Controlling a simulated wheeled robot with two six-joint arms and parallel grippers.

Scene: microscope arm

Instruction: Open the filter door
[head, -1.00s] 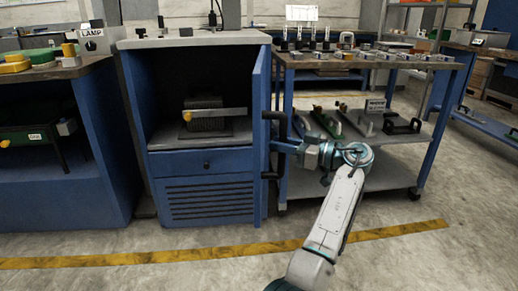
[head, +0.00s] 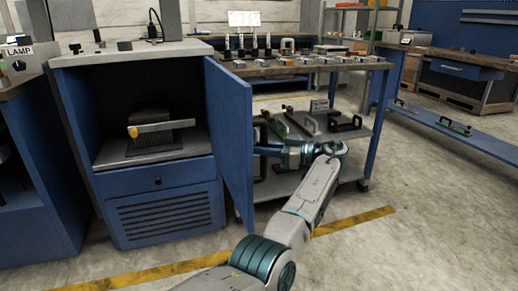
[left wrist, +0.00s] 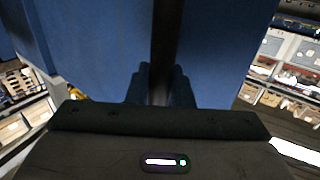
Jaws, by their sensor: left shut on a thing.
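The blue filter door (head: 229,140) stands wide open from the right side of the blue cabinet (head: 160,183), with its inner face showing in the head view. My left gripper (head: 268,150) is on the door's outer side, partly hidden by the door edge. In the left wrist view, the gripper's fingers (left wrist: 160,86) are shut around a dark vertical handle bar (left wrist: 165,38), with the blue door panel (left wrist: 95,45) behind it. My right gripper is not in view.
Inside the cabinet a dark ribbed block (head: 151,117) sits behind a metal bar with a yellow end. A wheeled cart (head: 378,125) with small parts stands close to the right of the door.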

